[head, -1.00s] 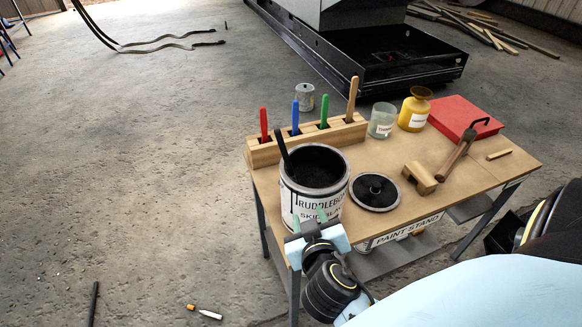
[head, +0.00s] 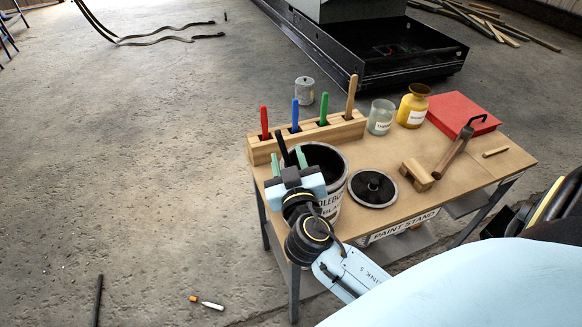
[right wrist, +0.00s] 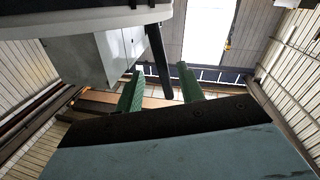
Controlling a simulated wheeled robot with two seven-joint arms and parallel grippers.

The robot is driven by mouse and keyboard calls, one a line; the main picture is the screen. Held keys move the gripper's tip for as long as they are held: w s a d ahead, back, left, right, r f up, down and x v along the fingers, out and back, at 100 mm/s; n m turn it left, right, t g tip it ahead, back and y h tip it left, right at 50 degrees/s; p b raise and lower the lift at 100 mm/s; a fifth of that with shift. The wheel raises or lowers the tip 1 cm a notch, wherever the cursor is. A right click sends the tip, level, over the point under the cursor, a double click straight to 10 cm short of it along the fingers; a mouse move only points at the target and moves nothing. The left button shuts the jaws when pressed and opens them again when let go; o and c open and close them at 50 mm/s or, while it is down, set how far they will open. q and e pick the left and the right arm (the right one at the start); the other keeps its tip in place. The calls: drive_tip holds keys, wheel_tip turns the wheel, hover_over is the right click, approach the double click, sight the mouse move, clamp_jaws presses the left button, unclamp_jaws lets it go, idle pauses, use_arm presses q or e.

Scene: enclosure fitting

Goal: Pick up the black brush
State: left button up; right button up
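The black brush (head: 282,148) leans in the open paint can (head: 335,192), its dark handle sticking up past the can's left rim; its lower part is hidden. My right gripper (head: 288,160) is at the near left of the can, green fingers spread and pointing at the handle. In the right wrist view the handle (right wrist: 158,55) shows in the gap between the two fingertips (right wrist: 160,87), with space on both sides; I cannot tell how deep between them it sits. Nothing is gripped. My left gripper is not in view.
A wooden rack (head: 340,131) with red, blue, green and plain handles stands behind the can. The lid (head: 372,188), a wooden block (head: 417,175), a glass jar (head: 381,117), a yellow pot (head: 413,106) and a red box (head: 460,115) share the table.

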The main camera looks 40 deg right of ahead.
drive_tip(key=shift+p+x, duration=0.55)
drive_tip(key=shift+x, duration=2.2)
drive_tip(key=shift+w+a, duration=0.1)
drive_tip(key=shift+a, duration=0.1)
clamp_jaws()
